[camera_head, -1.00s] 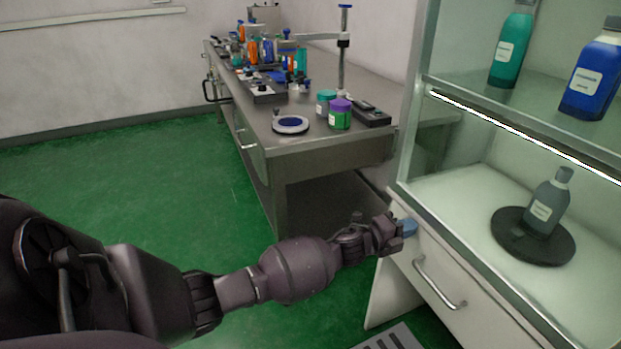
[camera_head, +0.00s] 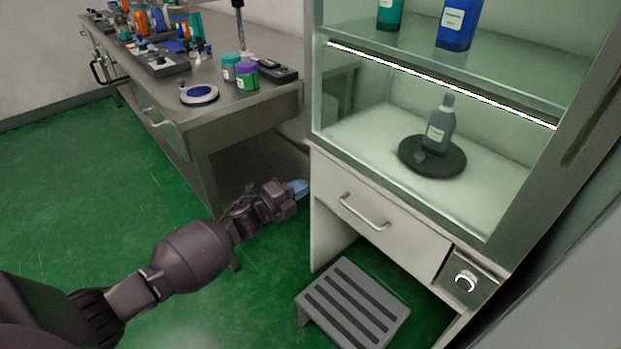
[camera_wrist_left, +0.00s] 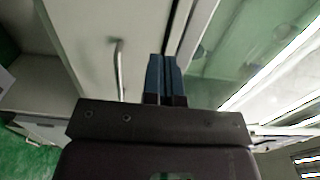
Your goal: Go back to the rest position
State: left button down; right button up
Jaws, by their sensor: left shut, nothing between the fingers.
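My left gripper (camera_head: 299,187) reaches in from the left in the head view, at the front left corner of the white cabinet (camera_head: 325,215). Its blue fingers are together with nothing between them. In the left wrist view the shut fingers (camera_wrist_left: 166,78) point toward the cabinet front, with the drawer handle to their left. I cannot tell whether the fingertips touch the cabinet. My right gripper is not in view.
A grey bottle (camera_head: 440,122) stands on a dark round plate (camera_head: 432,165) inside the glass-fronted cabinet. A drawer handle (camera_head: 363,213) juts out below. A slatted step stool (camera_head: 352,305) stands on the floor. A metal bench (camera_head: 225,115) with jars stands behind. Green floor is open at left.

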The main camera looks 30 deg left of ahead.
pick_arm(q)
jog(key=s+d+f+n+g+y, duration=0.1)
jog(key=s+f+n+y, duration=0.3)
jog(key=s, duration=0.7)
jog(key=s+d+f+n+g+h, duration=0.15)
jog(key=s+n, duration=0.35)
jog(key=s, duration=0.5)
jog(key=s+d+f+n+g+y, duration=0.1)
jog(key=s+f+n+g+y, duration=0.25)
jog(key=s, duration=0.75)
jog(key=s+d+r+n+g, duration=0.1)
jog(key=s+d+r+n, duration=0.1)
jog(key=s+n, duration=0.7)
notch_tip(320, 180, up, 10)
jog(key=s+t+p, duration=0.1)
jog(key=s+p, duration=0.1)
jog(key=p, duration=1.1)
jog(key=shift+m, duration=0.35)
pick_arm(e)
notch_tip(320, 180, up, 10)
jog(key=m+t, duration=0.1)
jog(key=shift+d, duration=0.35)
